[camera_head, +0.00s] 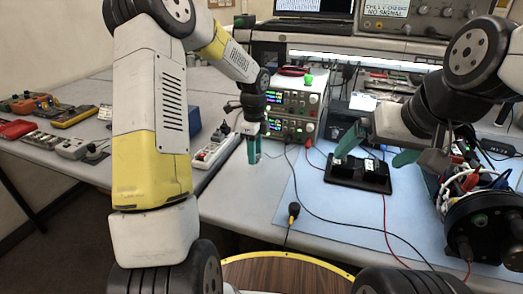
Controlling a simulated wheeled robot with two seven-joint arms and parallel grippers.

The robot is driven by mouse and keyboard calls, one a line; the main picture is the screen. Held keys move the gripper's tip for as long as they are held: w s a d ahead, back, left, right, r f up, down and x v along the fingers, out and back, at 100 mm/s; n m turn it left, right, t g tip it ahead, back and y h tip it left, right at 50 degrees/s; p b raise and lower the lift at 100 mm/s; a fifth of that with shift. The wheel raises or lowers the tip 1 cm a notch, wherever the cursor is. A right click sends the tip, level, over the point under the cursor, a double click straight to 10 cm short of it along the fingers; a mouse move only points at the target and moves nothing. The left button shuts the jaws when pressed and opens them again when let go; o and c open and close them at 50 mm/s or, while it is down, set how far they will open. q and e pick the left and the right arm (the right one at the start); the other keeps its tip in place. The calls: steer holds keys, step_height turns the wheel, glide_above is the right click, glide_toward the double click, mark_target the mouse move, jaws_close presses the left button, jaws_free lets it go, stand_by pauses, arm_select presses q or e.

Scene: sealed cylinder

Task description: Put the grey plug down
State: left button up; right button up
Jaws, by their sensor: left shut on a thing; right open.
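My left gripper (253,159) points down with its green fingers close together over the bench, left of the blue mat. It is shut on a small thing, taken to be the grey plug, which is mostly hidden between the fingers. I cannot tell whether that thing touches the bench. My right gripper (367,158) is open, its green fingers spread wide above the black tray (380,199). Nothing shows between its fingers. Small dark and pale pieces sit in the tray.
The blue mat (310,205) carries thin black and red cables. A power strip (213,149) lies left of my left gripper. Power supplies (289,104) stand behind. A black holder with cables (486,220) is at the right. Meters (75,117) line the left bench.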

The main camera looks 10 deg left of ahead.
arm_select(q)
steer(key=shift+f, duration=1.25)
steer(key=shift+f, duration=0.15)
steer(key=shift+f, duration=0.45)
steer(key=o, duration=1.3)
